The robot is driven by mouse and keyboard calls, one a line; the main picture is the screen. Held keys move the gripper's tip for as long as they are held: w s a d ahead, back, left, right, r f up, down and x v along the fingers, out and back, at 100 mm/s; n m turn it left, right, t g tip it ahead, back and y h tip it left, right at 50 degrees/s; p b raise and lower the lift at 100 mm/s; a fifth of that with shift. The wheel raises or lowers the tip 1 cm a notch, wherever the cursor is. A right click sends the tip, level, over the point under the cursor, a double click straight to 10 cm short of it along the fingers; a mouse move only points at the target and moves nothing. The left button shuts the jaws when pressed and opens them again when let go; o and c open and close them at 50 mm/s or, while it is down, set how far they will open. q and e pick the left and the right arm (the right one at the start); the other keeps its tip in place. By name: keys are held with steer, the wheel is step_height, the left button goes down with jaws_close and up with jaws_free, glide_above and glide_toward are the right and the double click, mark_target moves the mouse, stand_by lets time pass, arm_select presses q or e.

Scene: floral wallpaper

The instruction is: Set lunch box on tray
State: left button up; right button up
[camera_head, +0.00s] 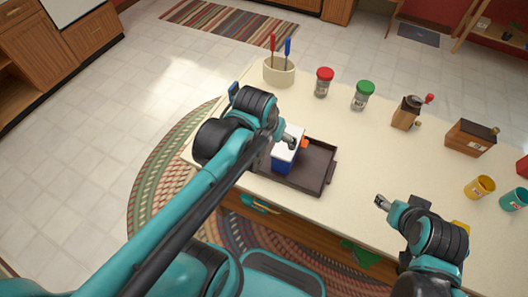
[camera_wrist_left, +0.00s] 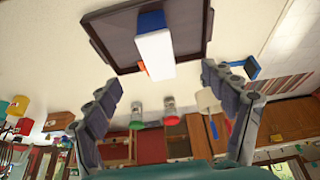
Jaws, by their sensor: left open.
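The lunch box (camera_head: 286,154) is blue with a white top and a small orange part at its side. It stands upright on the dark brown tray (camera_head: 314,178), towards the tray's far left part. My left gripper (camera_head: 291,141) is above and beside the box, and my arm hides part of the tray's left side. In the left wrist view the lunch box (camera_wrist_left: 154,48) and tray (camera_wrist_left: 110,37) lie beyond the fingers. The left gripper (camera_wrist_left: 165,92) is open with nothing between its fingers. My right gripper (camera_head: 381,201) is over the counter, right of the tray; its opening is too small to tell.
A utensil holder (camera_head: 279,73), a red-lidded jar (camera_head: 322,84) and a green-lidded jar (camera_head: 362,97) stand behind the tray. A grinder (camera_head: 406,113), a wooden box (camera_head: 470,138) and a yellow cup (camera_head: 479,188) stand on the right. The counter between the tray and cups is mostly clear.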

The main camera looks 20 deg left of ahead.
arm_select(q)
steer(key=s, duration=0.1)
steer(key=s+t, duration=0.1)
steer(key=s, duration=0.1)
steer(key=s+t, duration=0.1)
steer(key=s, duration=0.1)
steer(key=shift+s+a+f, duration=0.2)
steer(key=shift+s+f, duration=0.05)
steer(key=shift+f, duration=0.05)
stand_by(1.0)
